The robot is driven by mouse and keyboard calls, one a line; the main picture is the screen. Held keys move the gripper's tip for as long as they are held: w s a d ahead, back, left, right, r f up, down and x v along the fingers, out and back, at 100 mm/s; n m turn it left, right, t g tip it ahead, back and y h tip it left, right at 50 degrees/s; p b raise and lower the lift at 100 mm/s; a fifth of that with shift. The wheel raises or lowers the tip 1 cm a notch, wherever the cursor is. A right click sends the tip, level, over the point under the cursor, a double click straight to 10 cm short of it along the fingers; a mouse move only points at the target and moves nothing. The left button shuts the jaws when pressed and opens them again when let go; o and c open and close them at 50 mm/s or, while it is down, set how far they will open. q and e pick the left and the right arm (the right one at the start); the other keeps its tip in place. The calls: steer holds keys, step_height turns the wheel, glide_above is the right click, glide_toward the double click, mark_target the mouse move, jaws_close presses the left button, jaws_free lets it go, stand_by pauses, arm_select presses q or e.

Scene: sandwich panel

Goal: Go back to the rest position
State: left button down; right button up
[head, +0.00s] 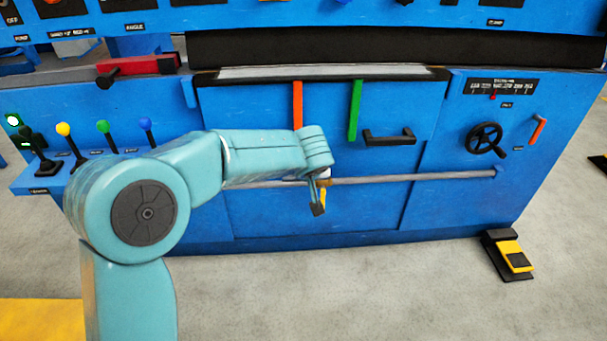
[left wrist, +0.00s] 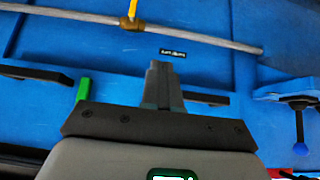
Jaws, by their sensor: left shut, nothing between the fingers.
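My left arm, teal, reaches from the lower left across the front of the blue machine (head: 320,220). My left gripper (head: 318,209) is shut and empty, pointing down in front of the horizontal metal rod (head: 400,179). A yellow piece (head: 323,197) on the rod is partly hidden behind it. In the left wrist view the gripper (left wrist: 162,68) has its fingers together against the blue panel, with the rod and the yellow piece (left wrist: 132,10) beyond the fingertips. I cannot tell how far the fingertips are from the panel. My right gripper is in neither view.
Above the gripper are an orange lever (head: 298,105), a green lever (head: 355,110) and a black handle (head: 389,138). Several colour-knobbed levers (head: 104,128) stand at left, near my arm. A black handwheel (head: 484,138) is at right. A yellow pedal (head: 513,256) sits on open floor.

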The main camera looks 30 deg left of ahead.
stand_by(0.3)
